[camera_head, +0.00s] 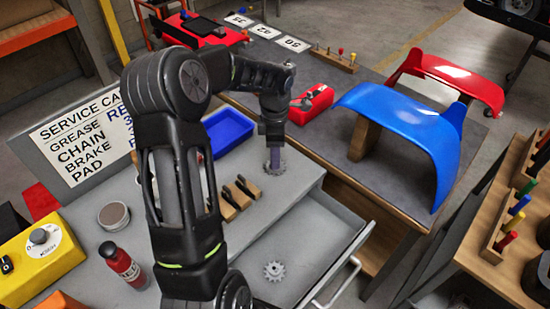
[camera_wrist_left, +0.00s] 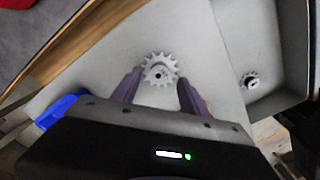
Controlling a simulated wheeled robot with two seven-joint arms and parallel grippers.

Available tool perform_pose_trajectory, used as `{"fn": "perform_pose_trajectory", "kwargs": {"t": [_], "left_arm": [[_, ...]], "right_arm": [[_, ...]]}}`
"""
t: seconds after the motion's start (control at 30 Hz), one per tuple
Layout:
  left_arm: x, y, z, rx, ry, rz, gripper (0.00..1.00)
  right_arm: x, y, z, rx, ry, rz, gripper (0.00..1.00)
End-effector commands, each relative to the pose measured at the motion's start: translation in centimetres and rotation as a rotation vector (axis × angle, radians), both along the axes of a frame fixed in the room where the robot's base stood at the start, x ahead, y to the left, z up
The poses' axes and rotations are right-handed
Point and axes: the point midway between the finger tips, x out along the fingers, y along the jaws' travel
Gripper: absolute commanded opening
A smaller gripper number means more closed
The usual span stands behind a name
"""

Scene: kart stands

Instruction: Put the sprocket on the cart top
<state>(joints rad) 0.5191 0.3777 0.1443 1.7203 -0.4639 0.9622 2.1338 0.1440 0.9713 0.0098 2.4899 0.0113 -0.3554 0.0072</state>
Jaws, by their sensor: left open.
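A grey toothed sprocket (camera_head: 270,170) lies flat on the grey cart top (camera_head: 300,184), near its edge above the open drawer. My left gripper (camera_head: 275,158) points down at it, fingers open. In the left wrist view the sprocket (camera_wrist_left: 160,66) shows between and just beyond the open fingertips (camera_wrist_left: 160,80); I cannot tell if they touch it. A second sprocket (camera_head: 274,271) lies inside the open drawer (camera_head: 316,255); it also shows in the left wrist view (camera_wrist_left: 250,80). My right gripper is not in view.
A blue bin (camera_head: 228,132) and a wooden block with dark tools (camera_head: 238,198) stand close to the gripper. A red bottle (camera_head: 122,264), a round tin (camera_head: 114,215) and a yellow box (camera_head: 40,255) are left. A workbench with blue bodywork (camera_head: 400,125) stands behind right.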

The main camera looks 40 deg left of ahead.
Motion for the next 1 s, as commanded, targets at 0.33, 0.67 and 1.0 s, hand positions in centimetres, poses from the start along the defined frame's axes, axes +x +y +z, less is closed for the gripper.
{"fn": "perform_pose_trajectory", "kwargs": {"t": [0.33, 0.67, 1.0], "left_arm": [[0.1, 0.0, 7.1, 0.002, -0.005, 0.001, 0.52], [0.0, 0.0, 9.5, 0.000, -0.001, 0.000, 0.52], [0.0, 0.0, 9.5, -0.001, -0.001, 0.001, 0.52]], "right_arm": [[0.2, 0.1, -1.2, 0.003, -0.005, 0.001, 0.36], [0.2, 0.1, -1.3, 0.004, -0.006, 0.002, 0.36], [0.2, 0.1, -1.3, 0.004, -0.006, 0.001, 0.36]]}}
